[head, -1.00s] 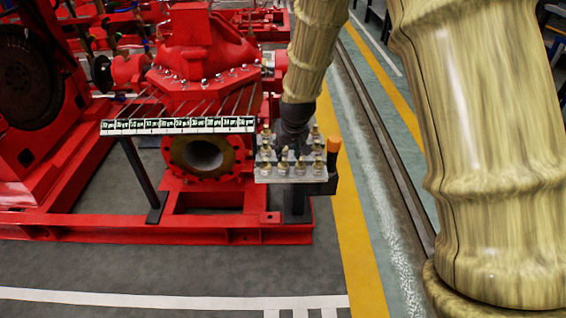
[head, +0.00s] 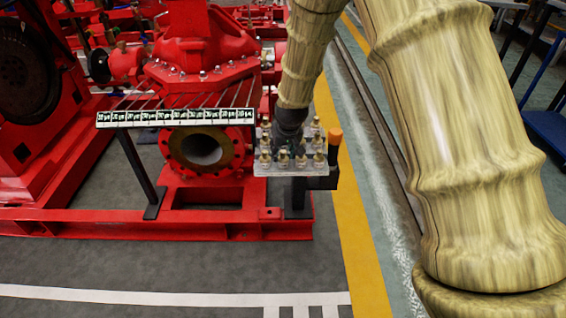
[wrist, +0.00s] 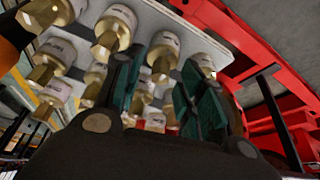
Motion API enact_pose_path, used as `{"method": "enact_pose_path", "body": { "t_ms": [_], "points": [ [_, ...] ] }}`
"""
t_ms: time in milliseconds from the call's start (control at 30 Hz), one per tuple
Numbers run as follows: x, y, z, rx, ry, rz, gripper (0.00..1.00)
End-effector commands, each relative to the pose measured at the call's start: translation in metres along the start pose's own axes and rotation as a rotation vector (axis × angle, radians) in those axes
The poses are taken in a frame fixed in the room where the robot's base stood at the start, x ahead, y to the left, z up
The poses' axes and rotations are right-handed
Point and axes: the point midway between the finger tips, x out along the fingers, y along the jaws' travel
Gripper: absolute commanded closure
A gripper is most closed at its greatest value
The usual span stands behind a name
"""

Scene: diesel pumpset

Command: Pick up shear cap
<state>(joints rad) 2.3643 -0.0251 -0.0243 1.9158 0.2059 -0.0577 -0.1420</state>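Several brass caps with pale labelled collars stand in rows on a light grey block (head: 262,169); they look alike, and I cannot tell which is the shear cap. One brass cap (head: 283,160) stands at the block's front. In the wrist view a brass cap (wrist: 163,55) shows between the teal finger pads of my gripper (wrist: 165,85), with more caps around. In the head view my gripper (head: 292,146) points down among the caps. Its fingers are apart; I cannot tell whether either touches a cap.
An orange-topped black post (head: 335,136) stands at the block's right edge. A rack of labelled thin rods (head: 175,118) stands left of the block, in front of the red pump (head: 203,60) and its round flange (head: 204,149). The grey floor in front is clear.

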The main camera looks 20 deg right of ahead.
Motion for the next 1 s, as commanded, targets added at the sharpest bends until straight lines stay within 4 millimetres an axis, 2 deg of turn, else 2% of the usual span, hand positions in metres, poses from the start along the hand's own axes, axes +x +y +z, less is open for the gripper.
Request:
{"method": "enact_pose_path", "body": {
  "t_ms": [33,100,367,533,833,900,1000],
  "points": [
    [0.010,0.000,0.002,0.000,-0.001,0.000,0.61],
    [0.016,0.000,0.002,0.000,-0.001,0.000,0.61],
    [0.018,0.000,0.000,0.000,0.000,0.000,0.61],
    [0.018,0.000,0.001,0.000,0.000,0.000,0.88],
    [0.017,0.000,0.000,0.000,0.000,0.000,0.89],
    [0.014,0.000,-0.001,0.000,0.000,0.000,0.98],
    [0.006,0.000,-0.005,0.000,0.000,0.000,0.98]
  ]
}}
